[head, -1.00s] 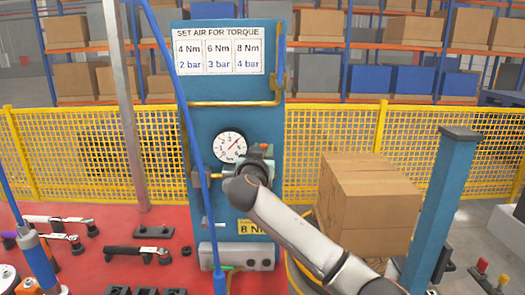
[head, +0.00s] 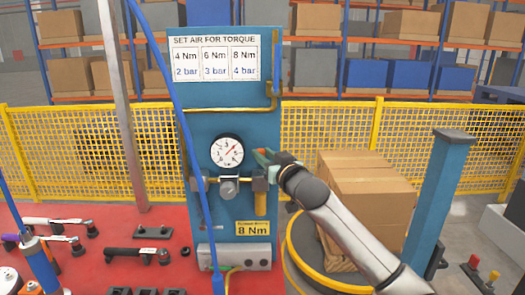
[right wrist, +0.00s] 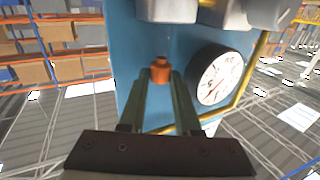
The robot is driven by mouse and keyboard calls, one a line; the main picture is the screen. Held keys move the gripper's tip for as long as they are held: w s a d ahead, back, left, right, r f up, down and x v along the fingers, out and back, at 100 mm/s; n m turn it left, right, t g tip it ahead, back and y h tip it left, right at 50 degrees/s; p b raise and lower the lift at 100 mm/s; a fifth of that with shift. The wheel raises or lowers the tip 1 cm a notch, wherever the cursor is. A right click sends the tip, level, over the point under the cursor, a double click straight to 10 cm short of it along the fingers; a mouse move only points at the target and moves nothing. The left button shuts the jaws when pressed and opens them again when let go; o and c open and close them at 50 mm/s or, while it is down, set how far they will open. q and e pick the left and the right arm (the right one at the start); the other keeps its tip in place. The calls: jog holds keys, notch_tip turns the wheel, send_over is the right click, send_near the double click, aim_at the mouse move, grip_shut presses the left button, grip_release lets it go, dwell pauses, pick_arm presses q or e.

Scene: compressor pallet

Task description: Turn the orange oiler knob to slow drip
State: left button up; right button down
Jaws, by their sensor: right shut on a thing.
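The orange oiler knob (right wrist: 160,69) shows in the right wrist view between the two fingertips of my right gripper (right wrist: 161,78). The fingers are shut on its sides. In the head view my right gripper (head: 265,157) reaches in from the right to the blue panel (head: 212,112), just right of the pressure gauge (head: 227,151), and largely hides the knob. A brass-coloured cylinder (head: 260,184) is below the gripper, right of the silver regulator (head: 229,187). No drip marking is readable. My left gripper is not in view.
A torque chart (head: 215,58) and a yellow 8 Nm label (head: 252,228) are on the panel. A blue hose crosses its left side. Cardboard boxes (head: 368,205) stand at right beside a blue post (head: 437,200). Tools lie on the red bench (head: 110,270).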

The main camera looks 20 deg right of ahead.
jog(key=shift+d+n+y, duration=0.2)
jog(key=shift+n+y, duration=0.4)
jog(key=shift+y, duration=0.3)
jog(key=shift+w+n+g+y, duration=0.1)
jog(key=shift+n+g+y, duration=0.35)
jog(key=shift+y, duration=0.35)
jog(key=shift+f, duration=0.1)
jog(key=c, duration=0.9)
grip_release()
jog(key=shift+b+v, duration=1.55)
jog(key=shift+v, duration=4.8)
jog(key=shift+a, duration=0.1)
